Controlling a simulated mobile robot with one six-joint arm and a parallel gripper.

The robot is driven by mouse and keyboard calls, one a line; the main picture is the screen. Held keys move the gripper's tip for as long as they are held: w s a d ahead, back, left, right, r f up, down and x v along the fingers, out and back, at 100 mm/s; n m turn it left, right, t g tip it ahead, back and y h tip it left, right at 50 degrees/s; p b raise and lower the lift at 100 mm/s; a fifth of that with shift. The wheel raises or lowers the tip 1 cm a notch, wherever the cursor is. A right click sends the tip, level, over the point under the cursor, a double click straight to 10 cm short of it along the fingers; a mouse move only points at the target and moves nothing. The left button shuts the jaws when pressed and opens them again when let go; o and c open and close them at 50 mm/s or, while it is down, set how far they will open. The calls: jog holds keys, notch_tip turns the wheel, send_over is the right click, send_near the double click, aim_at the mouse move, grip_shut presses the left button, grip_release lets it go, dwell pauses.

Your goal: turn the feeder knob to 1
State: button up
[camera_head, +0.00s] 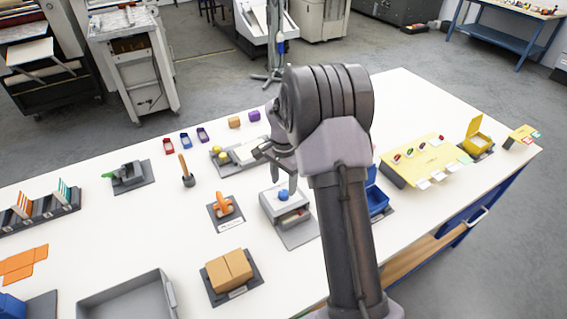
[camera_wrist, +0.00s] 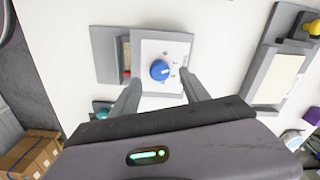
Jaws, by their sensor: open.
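The feeder knob (camera_head: 284,196) is a round blue dial on top of a small light grey box, the feeder (camera_head: 270,204), on a grey base plate. In the wrist view the knob (camera_wrist: 160,70) sits on the white panel (camera_wrist: 178,50), with small marks around it that are too small to read. A pale pointer line shows on the knob. My gripper (camera_wrist: 158,82) is open, its two fingers apart on either side below the knob. In the head view my gripper (camera_head: 280,170) is over the feeder, partly hidden by my arm.
An orange clamp-like thing (camera_head: 224,205) stands left of the feeder, and a cardboard box (camera_head: 229,271) nearer the front. A blue bin (camera_head: 376,200) is partly hidden behind my arm. A yellow board (camera_head: 425,160) lies to the right.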

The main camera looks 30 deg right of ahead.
aim_at(284, 192)
notch_tip(284, 192, up, 14)
jog(key=p, duration=0.2)
jog(key=shift+f, duration=0.25)
